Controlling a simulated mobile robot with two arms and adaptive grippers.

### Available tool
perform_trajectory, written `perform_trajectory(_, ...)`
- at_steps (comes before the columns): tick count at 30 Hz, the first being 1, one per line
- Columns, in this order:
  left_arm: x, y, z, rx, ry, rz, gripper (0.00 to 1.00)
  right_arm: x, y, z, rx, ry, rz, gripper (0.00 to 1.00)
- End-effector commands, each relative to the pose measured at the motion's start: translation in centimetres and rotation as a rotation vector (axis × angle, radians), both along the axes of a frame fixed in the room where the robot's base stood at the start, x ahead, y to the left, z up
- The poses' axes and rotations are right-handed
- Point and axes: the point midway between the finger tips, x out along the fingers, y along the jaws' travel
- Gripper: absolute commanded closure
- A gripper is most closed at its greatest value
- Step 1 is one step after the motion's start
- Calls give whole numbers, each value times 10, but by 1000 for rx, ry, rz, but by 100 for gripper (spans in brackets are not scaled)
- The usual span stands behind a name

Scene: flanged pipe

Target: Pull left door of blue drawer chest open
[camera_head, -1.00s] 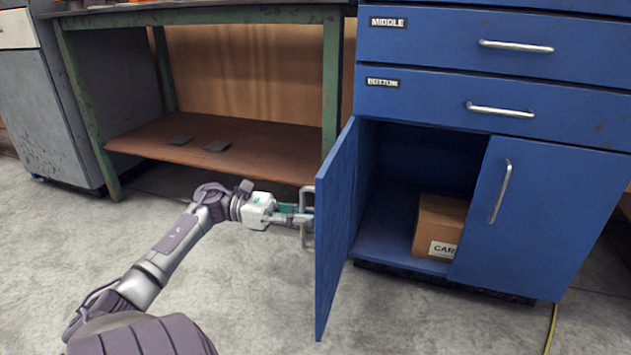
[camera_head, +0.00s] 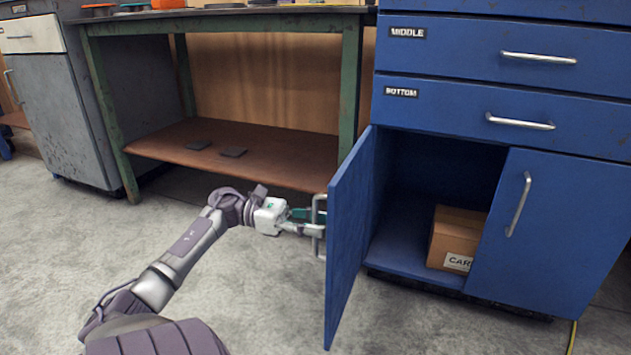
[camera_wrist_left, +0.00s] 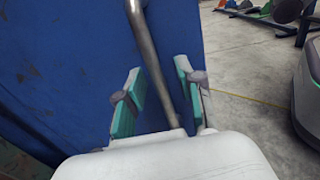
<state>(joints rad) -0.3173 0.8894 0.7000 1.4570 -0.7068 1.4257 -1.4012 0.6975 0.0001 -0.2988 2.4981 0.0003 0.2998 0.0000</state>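The blue drawer chest (camera_head: 470,95) stands at the right in the head view. Its left door (camera_head: 347,235) stands swung wide open, roughly square to the front, and the dark inside shows. The left door's metal handle (camera_head: 319,225) is on the face turned to the left. My left gripper (camera_head: 308,222) is at this handle. In the left wrist view, the handle bar (camera_wrist_left: 160,70) runs between the two teal-padded fingers (camera_wrist_left: 158,93), which stand apart with gaps beside the bar. My right gripper is not in view.
A cardboard box (camera_head: 456,238) sits inside the chest. The right door (camera_head: 545,230) is closed. A green-framed workbench (camera_head: 350,90) with a brown lower shelf (camera_head: 260,150) stands behind my left arm. The concrete floor left of the open door is clear.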

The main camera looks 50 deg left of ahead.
Motion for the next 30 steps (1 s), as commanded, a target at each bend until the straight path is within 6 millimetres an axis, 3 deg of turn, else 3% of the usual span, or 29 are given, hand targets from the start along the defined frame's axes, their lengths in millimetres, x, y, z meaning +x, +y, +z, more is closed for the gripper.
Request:
perform_trajectory(5,-11,15,0,-1,2,4,63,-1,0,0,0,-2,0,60)
perform_trajectory(18,-64,83,0,1,1,3,63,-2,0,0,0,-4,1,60)
perform_trajectory(30,-74,94,0,0,0,0,63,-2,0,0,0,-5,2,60)
